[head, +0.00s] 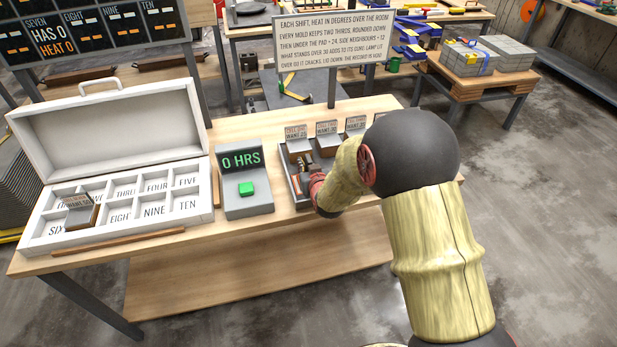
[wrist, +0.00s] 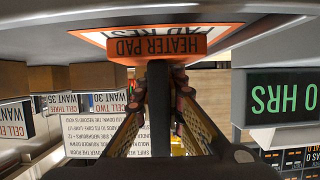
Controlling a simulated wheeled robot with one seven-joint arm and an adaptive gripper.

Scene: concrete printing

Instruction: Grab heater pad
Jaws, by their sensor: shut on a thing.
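The heater pad (wrist: 157,43), with an orange label, shows upside down in the wrist view, right at my fingertips. My gripper (wrist: 158,72) is shut on it. A pad rest (wrist: 100,36) with an orange and white label lies directly behind the pad; I cannot tell whether they touch. In the head view my gripper (head: 311,182) reaches into the grey tray (head: 297,200) on the wooden table, and my arm and fingers hide most of the pad.
A grey box (head: 246,205) with a green button reads "0 HRS" left of my gripper. An open white case (head: 170,226) with numbered cells stands further left; a small labelled block (head: 80,212) is in it. Several "CELL" blocks (head: 327,142) line the tray's back. A sign (head: 334,42) stands behind.

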